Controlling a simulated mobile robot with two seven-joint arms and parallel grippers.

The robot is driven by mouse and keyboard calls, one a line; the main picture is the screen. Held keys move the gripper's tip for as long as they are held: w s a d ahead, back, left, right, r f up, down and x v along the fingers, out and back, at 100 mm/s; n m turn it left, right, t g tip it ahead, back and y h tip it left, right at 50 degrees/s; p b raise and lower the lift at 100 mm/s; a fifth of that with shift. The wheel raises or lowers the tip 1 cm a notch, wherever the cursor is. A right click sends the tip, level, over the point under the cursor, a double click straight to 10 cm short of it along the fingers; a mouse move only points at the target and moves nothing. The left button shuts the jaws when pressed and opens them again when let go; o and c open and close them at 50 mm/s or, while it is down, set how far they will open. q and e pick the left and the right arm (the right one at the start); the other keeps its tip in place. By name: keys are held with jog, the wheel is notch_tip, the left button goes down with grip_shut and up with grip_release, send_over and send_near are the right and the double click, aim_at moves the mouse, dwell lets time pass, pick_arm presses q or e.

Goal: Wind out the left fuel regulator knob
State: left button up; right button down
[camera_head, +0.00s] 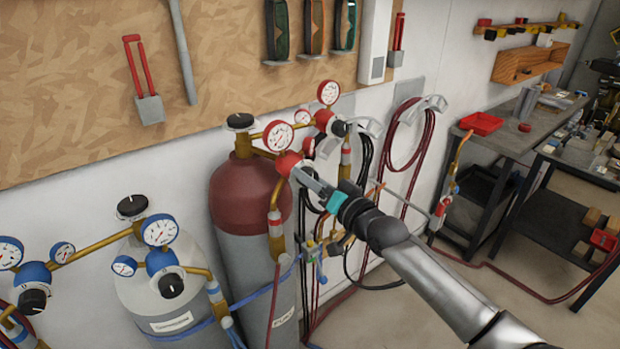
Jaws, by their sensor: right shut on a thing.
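The left fuel regulator (287,162) is red, with a large red-rimmed gauge (278,136) above it. It sits on the dark red-topped fuel cylinder (240,195). My right gripper (299,174) comes from the lower right and is shut at the front of this regulator, where its knob is. The gripper hides the knob, so its turn position cannot be seen. A second red regulator (325,118) stands behind to the right, with its black knob (338,128) in plain view. My left gripper is not in view.
A grey cylinder (150,280) with blue regulators (160,262) stands at the left. Hoses (410,140) hang on the wall hooks. A torch (447,195) hangs right of my arm. A workbench with a red tray (481,123) is at the right. Floor between is partly clear.

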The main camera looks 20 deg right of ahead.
jog(key=shift+c, duration=1.4)
grip_release()
jog(key=shift+s, duration=0.1)
jog(key=v, duration=1.5)
jog(key=shift+d, duration=0.1)
